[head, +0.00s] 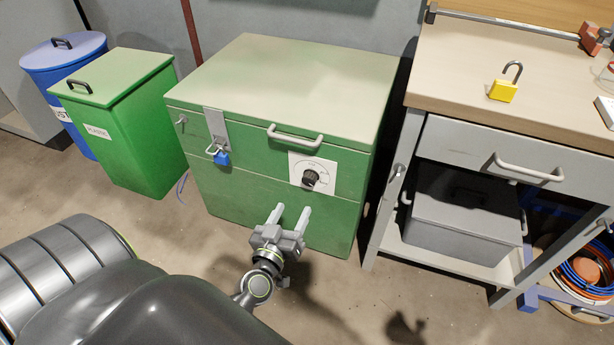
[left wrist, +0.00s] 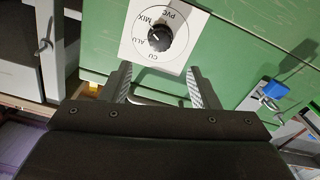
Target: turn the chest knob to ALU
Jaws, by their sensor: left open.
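The green chest (head: 230,190) stands against the wall with its lid shut. Its black knob (head: 311,178) sits on a white dial plate on the front; in the left wrist view the knob (left wrist: 160,38) shows with the labels MIX, PVC, ALU and CU around it. A small pale mark on the knob lies on its MIX side, but its exact setting is hard to read. My left gripper (head: 292,210) is open and empty, apart from the knob and below it in the head view. In the wrist view its fingers (left wrist: 158,70) point toward the dial. My right gripper is not in view.
A blue padlock (head: 222,158) hangs on the chest's hasp, left of a lid handle (head: 295,137). Green (head: 135,130) and blue (head: 65,65) bins stand left. A workbench (head: 450,75) with a yellow padlock (head: 504,88) stands right. Floor before the chest is clear.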

